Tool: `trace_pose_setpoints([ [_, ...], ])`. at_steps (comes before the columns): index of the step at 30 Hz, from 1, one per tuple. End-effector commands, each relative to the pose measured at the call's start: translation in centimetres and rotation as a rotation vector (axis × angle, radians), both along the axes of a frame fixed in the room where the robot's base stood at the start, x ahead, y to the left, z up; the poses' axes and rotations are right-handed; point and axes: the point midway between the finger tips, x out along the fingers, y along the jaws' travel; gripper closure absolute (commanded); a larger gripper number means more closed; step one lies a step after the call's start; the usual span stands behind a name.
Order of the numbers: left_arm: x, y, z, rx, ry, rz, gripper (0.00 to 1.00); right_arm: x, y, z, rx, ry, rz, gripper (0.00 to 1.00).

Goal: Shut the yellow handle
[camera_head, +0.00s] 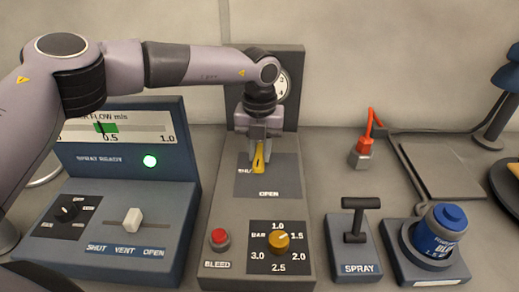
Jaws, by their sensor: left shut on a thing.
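The yellow handle (259,159) stands on a grey plate (281,180) on the middle panel. The plate has a partly covered label at its left and the word OPEN below the handle. The handle points towards the OPEN label. My left gripper (261,146) comes down from above and is shut on the yellow handle's upper part. Its fingers hide the handle's pivot and part of the left label.
Below the plate are a red BLEED button (219,237) and an orange knob (279,241). A gauge panel (121,150) with a lit green lamp stands left. A SPRAY lever (353,218), a blue canister (438,232) and an orange-red tool (363,146) are right.

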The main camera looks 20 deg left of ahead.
Motion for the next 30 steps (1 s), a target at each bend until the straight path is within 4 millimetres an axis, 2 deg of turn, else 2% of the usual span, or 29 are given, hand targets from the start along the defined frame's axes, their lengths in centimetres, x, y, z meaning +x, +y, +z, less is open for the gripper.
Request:
trace_pose_setpoints([
  [30,0.1,0.1,0.1,0.0,-0.003,-0.919,1.0,0.0,0.0,-2.5,0.0,-0.001,0.0,0.57],
])
